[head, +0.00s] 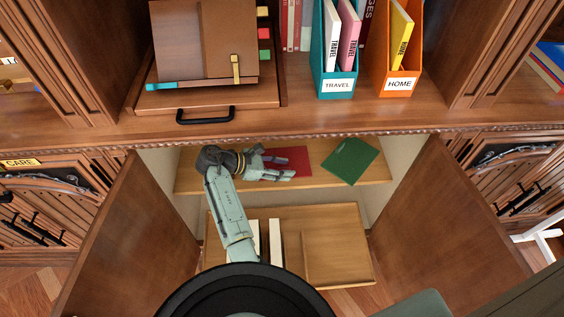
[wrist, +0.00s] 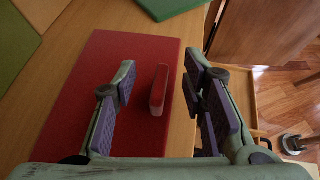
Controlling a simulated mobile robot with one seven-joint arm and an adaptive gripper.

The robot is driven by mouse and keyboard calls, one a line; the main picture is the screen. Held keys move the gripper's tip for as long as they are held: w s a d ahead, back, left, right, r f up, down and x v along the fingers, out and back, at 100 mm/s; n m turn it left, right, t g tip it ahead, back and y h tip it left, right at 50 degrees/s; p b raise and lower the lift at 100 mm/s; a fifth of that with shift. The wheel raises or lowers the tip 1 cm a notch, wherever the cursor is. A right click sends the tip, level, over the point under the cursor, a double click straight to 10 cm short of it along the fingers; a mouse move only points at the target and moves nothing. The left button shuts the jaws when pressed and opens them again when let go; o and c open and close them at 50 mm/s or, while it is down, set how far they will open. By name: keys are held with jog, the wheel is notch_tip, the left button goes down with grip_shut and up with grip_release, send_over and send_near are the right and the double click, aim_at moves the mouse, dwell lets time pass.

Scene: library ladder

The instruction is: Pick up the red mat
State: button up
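The red mat (head: 292,156) lies flat on the upper shelf inside the open cabinet, partly hidden by my gripper in the head view. In the wrist view the red mat (wrist: 100,75) fills the area below and left of my fingers. A small upright red piece (wrist: 158,88) with a paler side stands at its right part; I cannot tell if it belongs to the mat. My gripper (head: 288,168) reaches in from the left over the shelf. In the wrist view my gripper (wrist: 160,70) is open, with a finger on each side of the upright piece and visible gaps to it.
A green mat (head: 350,160) lies to the right on the same shelf (head: 225,184). Open cabinet doors stand left (head: 135,240) and right (head: 445,235). The counter edge (head: 300,133) overhangs above. A lower wooden board (head: 335,240) sits below, with white upright items (head: 276,245).

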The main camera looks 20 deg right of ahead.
grip_shut()
dwell(0.4)
